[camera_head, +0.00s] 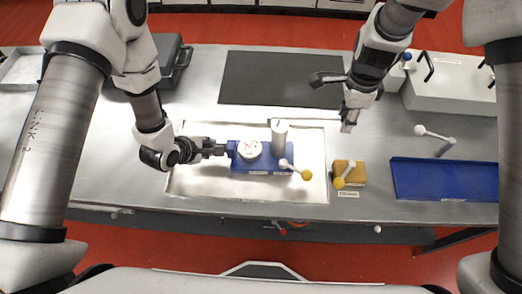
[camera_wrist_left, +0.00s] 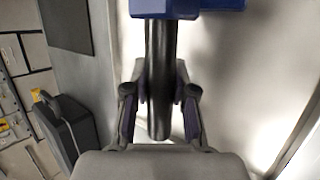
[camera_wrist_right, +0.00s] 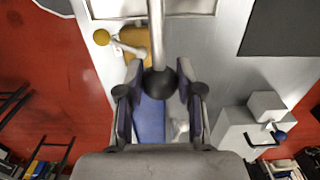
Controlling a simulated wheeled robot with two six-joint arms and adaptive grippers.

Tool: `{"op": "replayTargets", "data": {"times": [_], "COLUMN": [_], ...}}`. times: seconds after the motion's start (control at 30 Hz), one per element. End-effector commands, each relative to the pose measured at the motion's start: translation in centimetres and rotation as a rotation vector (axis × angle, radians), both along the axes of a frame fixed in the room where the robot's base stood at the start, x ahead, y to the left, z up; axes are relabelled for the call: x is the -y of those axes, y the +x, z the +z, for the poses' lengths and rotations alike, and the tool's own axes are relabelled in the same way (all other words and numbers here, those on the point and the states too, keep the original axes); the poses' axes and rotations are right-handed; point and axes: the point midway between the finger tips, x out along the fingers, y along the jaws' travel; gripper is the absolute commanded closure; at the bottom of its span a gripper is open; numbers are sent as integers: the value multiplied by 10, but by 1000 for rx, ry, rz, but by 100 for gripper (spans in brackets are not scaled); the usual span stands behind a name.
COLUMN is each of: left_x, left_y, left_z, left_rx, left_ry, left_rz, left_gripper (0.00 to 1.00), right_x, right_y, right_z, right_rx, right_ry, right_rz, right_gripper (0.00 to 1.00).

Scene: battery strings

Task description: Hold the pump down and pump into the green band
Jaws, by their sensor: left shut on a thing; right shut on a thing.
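The blue pump (camera_head: 262,161) sits in a shallow light tray. It has a white round gauge (camera_head: 250,149) with small coloured marks, an upright grey cylinder (camera_head: 279,135) and a short lever with a yellow ball (camera_head: 307,175) at its right. The gauge reading is too small to tell. My left gripper (camera_head: 217,148) is shut on the pump's black side bar (camera_wrist_left: 158,90) at the pump's left end. My right gripper (camera_head: 350,107) is shut on a grey rod (camera_wrist_right: 157,35) with a black ball end, held above the table, right of the tray and apart from the pump.
A yellow block (camera_head: 355,177) with a yellow-balled lever stands right of the light tray (camera_head: 185,183). A blue tray (camera_head: 445,180) and a white-balled lever (camera_head: 435,135) are farther right. A dark mat (camera_head: 280,80) lies behind, with a black case at back left.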

Motion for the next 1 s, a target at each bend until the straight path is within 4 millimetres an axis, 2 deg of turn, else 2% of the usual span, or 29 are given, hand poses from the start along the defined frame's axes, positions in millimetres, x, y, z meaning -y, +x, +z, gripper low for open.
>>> {"op": "replayTargets", "data": {"times": [0.17, 0.5, 0.7, 1.0], "left_x": [0, 0, 0, 1], "left_y": [-1, -1, 0, 0], "left_z": [-1, 0, 0, 1], "left_rx": [-3, -1, 0, 1], "left_ry": [2, 1, 1, 1], "left_rz": [-3, -3, -3, -4], "left_gripper": [100, 100, 100, 100], "right_x": [-1, -1, -3, -2], "right_y": [1, 1, 1, 0], "right_z": [14, 16, 27, 11], "right_rx": [4, 4, 5, 0], "right_ry": [1, 1, 1, 1], "right_rz": [-1, -1, 0, -1], "right_gripper": [100, 100, 100, 100]}}
